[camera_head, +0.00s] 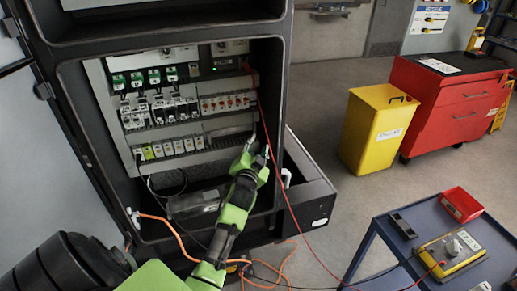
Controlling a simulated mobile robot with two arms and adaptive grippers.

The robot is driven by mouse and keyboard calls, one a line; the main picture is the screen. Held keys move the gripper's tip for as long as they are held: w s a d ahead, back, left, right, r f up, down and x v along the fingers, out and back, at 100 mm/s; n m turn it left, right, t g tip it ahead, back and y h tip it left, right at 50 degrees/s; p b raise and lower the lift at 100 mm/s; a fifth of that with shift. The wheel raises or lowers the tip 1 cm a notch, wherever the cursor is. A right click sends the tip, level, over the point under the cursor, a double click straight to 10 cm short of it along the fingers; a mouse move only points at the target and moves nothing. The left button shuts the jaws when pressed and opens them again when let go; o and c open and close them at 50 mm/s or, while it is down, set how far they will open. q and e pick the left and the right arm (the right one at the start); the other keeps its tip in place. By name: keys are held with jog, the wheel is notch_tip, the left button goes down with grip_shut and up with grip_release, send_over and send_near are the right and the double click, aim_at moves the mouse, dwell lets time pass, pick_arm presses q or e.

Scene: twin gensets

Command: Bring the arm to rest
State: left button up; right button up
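My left gripper (258,147) is in front of the lower right part of an open electrical cabinet (72,95). My green and black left arm reaches up to it from the bottom left. Its two fingertips stand apart, with nothing seen held between them. A thin red lead (284,190) runs down from the upper right of the panel, passing close by the fingers in the picture. Whether it touches them I cannot tell. My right gripper is not in view.
Breakers and terminals (160,110) fill the cabinet panel. An orange cable (172,229) loops below. A blue cart (390,262) with a yellow meter (450,252) and red box (461,205) stands lower right. A yellow bin (372,135) and red tool chest (440,110) stand behind; floor between is clear.

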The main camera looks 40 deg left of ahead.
pick_arm(q)
jog(key=shift+d+f, duration=0.1)
jog(key=shift+f, duration=0.3)
jog(key=s+d+f+g+h, duration=0.2)
jog(key=s+d+f+g, duration=0.1)
jog(key=s+d+f, duration=0.5)
jog(key=s+d+f+g+h, duration=0.2)
jog(key=s+d+f+g, duration=0.15)
jog(key=s+d, duration=0.45)
jog(key=s+d+f+g+h, duration=0.15)
jog(key=s+d, duration=0.25)
jog(key=s, duration=0.6)
jog(key=s+d+f+g+h, duration=0.1)
jog(key=s+d+g+h, duration=0.3)
jog(key=s, duration=0.6)
notch_tip(320, 180, down, 26)
jog(key=s+d+f+y, duration=0.1)
jog(key=s+y, duration=0.1)
jog(key=s, duration=0.1)
jog(key=s+a+f+g, duration=0.2)
jog(key=s+a+f, duration=0.1)
jog(key=s+f, duration=1.2)
jog(key=shift+s+f, duration=0.25)
jog(key=shift+s, duration=0.6)
